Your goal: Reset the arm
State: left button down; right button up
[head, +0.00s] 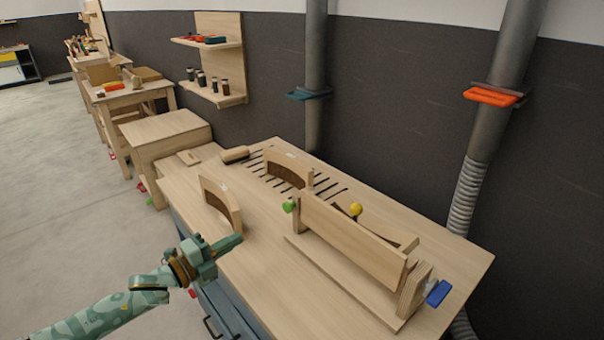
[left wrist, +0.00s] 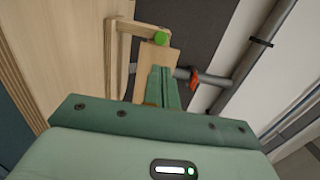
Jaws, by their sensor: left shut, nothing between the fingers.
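My left arm comes in from the lower left in the head view. Its green gripper (head: 232,242) is shut and empty, above the left front edge of the wooden workbench (head: 258,268). In the left wrist view the shut fingers (left wrist: 162,88) point toward a wooden piece with a green knob (left wrist: 160,38). My right gripper is not in either view.
The bench holds a wooden chair form with a long board (head: 350,240), a green knob (head: 289,206), a yellow knob (head: 356,209) and a blue clamp handle (head: 438,293). Curved wooden forms (head: 222,203) (head: 290,168) stand behind. Pipes (head: 480,150) run along the wall.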

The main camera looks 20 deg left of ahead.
pick_arm(q)
jog(key=d+f, duration=0.1)
jog(key=s+d+f+n+y, duration=0.1)
jog(key=s+d+f+n, duration=0.1)
jog(key=shift+d+f+y, duration=0.15)
jog(key=shift+d+y, duration=0.15)
jog(key=shift+y, duration=0.1)
jog(key=s+d+f+n+g+y, duration=0.2)
jog(key=s+d+f+n+y, duration=0.1)
jog(key=s+d+n+y, duration=0.15)
jog(key=s+a+n+g+y, duration=0.3)
jog(key=s+n+g, duration=0.15)
jog(key=s, duration=0.55)
jog(key=s+a+n+g+y, duration=0.25)
jog(key=s+n+y, duration=0.2)
jog(key=s, duration=0.45)
jog(key=s+d+f+n+g+h, duration=0.1)
jog(key=s+d+f+g+h, duration=0.1)
jog(key=f, duration=1)
jog(key=s+d+f+g+h, duration=0.1)
jog(key=d+f+h, duration=0.15)
jog(key=f, duration=0.95)
jog(key=s+f+n+g, duration=0.3)
jog(key=s+f, duration=1.4)
jog(key=s, duration=0.4)
jog(key=shift+d+f+h, duration=0.15)
jog(key=shift+d+h, duration=0.05)
jog(key=shift+h, duration=0.25)
